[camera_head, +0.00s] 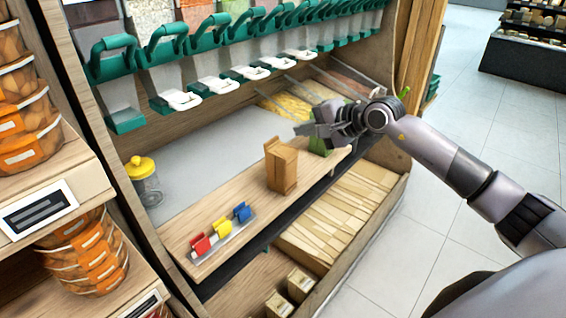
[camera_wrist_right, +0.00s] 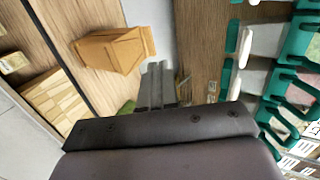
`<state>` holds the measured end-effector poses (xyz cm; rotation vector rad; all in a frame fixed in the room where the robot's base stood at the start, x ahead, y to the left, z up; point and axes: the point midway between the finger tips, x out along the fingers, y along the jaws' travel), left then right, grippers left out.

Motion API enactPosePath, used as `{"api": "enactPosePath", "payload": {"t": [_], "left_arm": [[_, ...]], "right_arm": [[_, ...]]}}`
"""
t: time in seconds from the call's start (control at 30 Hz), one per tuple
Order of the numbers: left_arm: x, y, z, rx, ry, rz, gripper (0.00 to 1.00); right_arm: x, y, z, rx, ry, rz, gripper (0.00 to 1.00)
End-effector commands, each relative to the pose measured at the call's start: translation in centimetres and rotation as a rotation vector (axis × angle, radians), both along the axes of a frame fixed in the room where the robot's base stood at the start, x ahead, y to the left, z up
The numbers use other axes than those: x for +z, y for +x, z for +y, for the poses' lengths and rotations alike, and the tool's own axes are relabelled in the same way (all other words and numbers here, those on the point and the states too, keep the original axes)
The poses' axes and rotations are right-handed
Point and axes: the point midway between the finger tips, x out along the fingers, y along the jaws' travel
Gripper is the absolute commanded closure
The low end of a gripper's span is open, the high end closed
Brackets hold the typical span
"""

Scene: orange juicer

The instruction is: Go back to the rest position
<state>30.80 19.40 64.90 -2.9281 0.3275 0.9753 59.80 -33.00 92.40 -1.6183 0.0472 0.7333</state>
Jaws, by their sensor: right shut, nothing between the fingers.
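My right gripper (camera_head: 308,131) reaches in from the right in the head view and hangs above the wooden shelf (camera_head: 196,222). Its fingers are shut with nothing between them; they also show in the right wrist view (camera_wrist_right: 157,84). A brown paper bag (camera_head: 281,167) stands upright on the shelf, to the left of and below the gripper and apart from it. The bag also shows in the right wrist view (camera_wrist_right: 108,50). A green thing (camera_head: 320,146) sits partly hidden just below the gripper. My left gripper is not in view.
Green-handled dispensers (camera_head: 180,50) line the back above the shelf. Red, yellow and blue clips (camera_head: 222,227) lie at the shelf's front left, near a yellow-lidded jar (camera_head: 144,180). Packed orange tubs (camera_head: 25,110) stand far left. Open floor (camera_head: 420,190) lies at right.

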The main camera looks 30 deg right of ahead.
Motion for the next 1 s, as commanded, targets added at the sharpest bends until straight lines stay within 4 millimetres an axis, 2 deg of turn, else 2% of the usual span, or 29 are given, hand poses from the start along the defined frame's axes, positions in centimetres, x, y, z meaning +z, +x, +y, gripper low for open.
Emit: {"api": "enactPosePath", "payload": {"t": [0.13, 0.7, 0.77, 0.87, 1.0], "left_arm": [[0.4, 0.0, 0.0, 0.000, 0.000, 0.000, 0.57], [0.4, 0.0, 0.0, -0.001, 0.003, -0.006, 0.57], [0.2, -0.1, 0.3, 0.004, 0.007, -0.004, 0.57], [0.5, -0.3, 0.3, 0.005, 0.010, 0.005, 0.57], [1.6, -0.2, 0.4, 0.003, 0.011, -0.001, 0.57]], "right_arm": [[0.7, -0.4, -0.2, 0.000, -0.001, 0.002, 1.00], [0.7, -0.4, -0.2, 0.001, 0.000, 0.001, 1.00], [0.1, -0.9, 1.3, 0.007, 0.087, 0.027, 1.00], [-1.1, -2.2, 5.0, 0.005, 0.352, 0.113, 1.00], [-2.3, -5.1, 10.5, -0.053, 0.888, 0.323, 1.00]]}}
